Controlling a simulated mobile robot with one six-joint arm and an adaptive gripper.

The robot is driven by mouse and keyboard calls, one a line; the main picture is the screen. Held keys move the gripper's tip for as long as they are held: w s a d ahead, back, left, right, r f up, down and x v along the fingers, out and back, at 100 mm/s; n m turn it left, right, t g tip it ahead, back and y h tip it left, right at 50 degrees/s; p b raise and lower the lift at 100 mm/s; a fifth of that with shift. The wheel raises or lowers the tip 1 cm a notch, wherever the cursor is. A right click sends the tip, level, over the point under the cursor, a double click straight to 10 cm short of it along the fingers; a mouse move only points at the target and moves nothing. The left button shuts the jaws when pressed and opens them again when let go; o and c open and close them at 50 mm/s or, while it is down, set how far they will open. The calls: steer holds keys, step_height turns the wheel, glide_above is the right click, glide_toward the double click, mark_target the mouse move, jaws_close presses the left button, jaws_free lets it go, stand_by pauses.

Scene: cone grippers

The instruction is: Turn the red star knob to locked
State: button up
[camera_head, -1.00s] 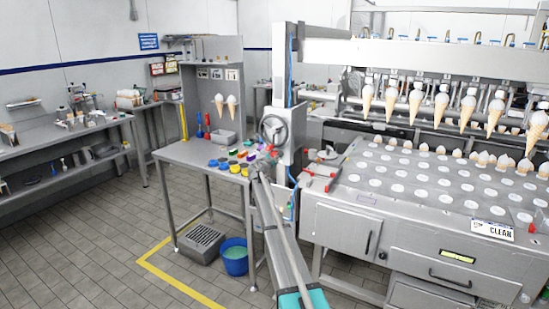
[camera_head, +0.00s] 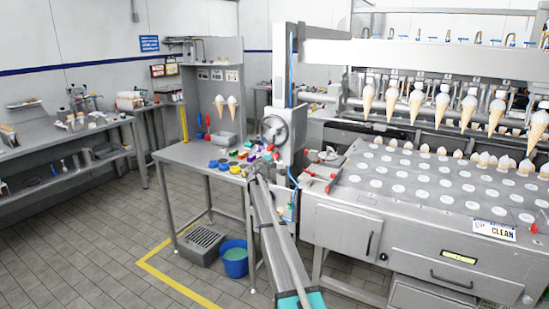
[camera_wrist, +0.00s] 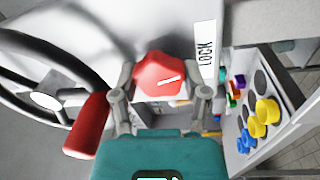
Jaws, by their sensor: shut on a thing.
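The red star knob (camera_wrist: 158,72) is in the upper middle of the wrist view, with a short white mark on its face. The mark lies nearly level, its right end tilted slightly up. My gripper (camera_wrist: 160,90) has its two grey fingers on either side of the knob and is shut on it. A white label reading LOCK (camera_wrist: 205,48) is just right of the knob. In the head view my gripper (camera_head: 260,167) is at the right end of the steel bench, by the grey column. I cannot make out the knob there.
A black handwheel with a red grip (camera_wrist: 88,125) is close on the left of my gripper; it also shows in the head view (camera_head: 275,130). Yellow and blue pieces (camera_wrist: 262,112) lie on the bench (camera_head: 190,153) to the right. The cone machine (camera_head: 345,222) stands right of my arm.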

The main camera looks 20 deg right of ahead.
steer(key=shift+m+g, duration=0.3)
steer(key=shift+m, duration=1.5)
steer(key=o, duration=1.1)
steer(key=shift+o, duration=0.2)
